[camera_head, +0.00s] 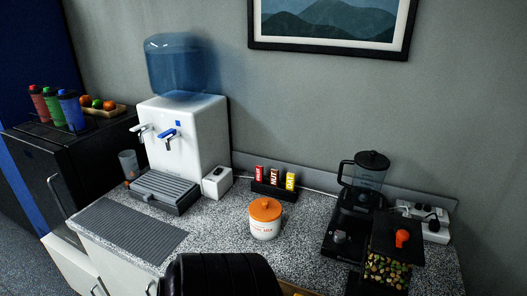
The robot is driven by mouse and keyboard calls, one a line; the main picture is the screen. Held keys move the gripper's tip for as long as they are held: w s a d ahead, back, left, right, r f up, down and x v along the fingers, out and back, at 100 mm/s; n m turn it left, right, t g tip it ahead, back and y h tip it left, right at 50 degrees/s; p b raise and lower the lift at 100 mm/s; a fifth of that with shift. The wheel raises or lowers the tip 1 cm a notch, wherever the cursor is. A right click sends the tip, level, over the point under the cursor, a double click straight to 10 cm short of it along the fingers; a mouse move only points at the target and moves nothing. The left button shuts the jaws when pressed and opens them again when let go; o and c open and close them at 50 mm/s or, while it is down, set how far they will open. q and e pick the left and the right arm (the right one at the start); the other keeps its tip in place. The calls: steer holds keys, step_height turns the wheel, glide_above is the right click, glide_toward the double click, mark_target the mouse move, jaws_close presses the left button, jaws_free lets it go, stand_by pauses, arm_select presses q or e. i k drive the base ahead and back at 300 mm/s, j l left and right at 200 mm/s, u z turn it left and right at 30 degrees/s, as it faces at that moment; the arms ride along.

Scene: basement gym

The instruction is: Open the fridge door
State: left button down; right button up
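A black mini fridge (28,160) stands at the left, beside the counter. Its door looks shut. A long metal handle (58,192) runs down the front near the counter side. The lower part of the fridge is cut off or hidden by the counter. Neither of my grippers shows in the head view.
On the fridge are several coloured bottles (68,110) and a fruit tray (105,108). The speckled counter (205,250) holds a water dispenser (182,135), an orange-lidded jar (265,220) and a blender (362,180). A black ribbed object (220,275) is at the bottom. Floor (45,270) shows lower left.

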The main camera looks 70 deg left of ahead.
mark_target(47, 170)
steer(key=u, duration=2)
